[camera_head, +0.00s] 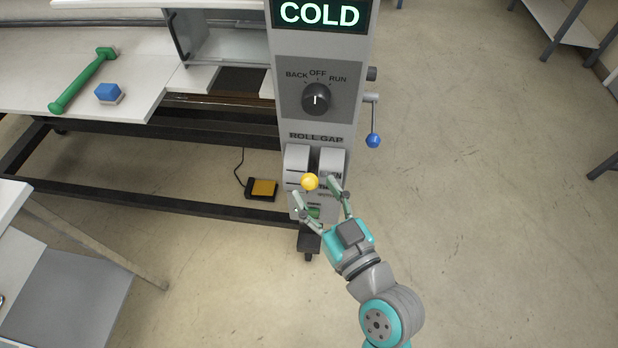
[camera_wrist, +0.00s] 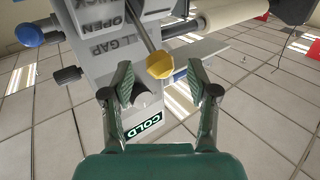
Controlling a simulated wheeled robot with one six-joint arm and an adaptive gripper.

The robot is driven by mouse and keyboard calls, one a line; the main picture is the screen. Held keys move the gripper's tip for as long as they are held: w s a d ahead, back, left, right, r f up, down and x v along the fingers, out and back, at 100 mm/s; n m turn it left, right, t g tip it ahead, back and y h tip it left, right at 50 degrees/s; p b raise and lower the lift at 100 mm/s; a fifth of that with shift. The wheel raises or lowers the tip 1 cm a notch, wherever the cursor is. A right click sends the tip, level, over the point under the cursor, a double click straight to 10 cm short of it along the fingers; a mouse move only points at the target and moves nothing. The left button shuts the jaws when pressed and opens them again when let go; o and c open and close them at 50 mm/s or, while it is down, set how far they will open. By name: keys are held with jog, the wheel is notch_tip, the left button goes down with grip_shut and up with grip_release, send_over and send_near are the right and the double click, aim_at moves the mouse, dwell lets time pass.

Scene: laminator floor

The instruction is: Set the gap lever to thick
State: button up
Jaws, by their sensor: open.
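The gap lever's yellow knob (camera_head: 310,181) is on the front of the grey machine column, below the "ROLL GAP" label (camera_head: 316,138). My gripper (camera_head: 315,189) is open at the knob, one finger on each side. In the wrist view the yellow knob (camera_wrist: 159,66) appears just beyond and between the open fingertips (camera_wrist: 160,80), with clear space on both sides and no visible grip. The lever's rod (camera_wrist: 141,32) runs up from the knob in that view. "OPEN" and part of another label show beside it. The lever's exact setting cannot be told.
A dial (camera_head: 316,98) and a "COLD" display (camera_head: 319,14) are higher on the column. A blue-knobbed crank (camera_head: 373,140) sticks out at right. A yellow pedal (camera_head: 263,188) lies on the floor at left.

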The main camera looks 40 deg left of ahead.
aim_at(309, 182)
jog(key=shift+x, duration=1.75)
jog(key=shift+f, duration=0.1)
grip_shut()
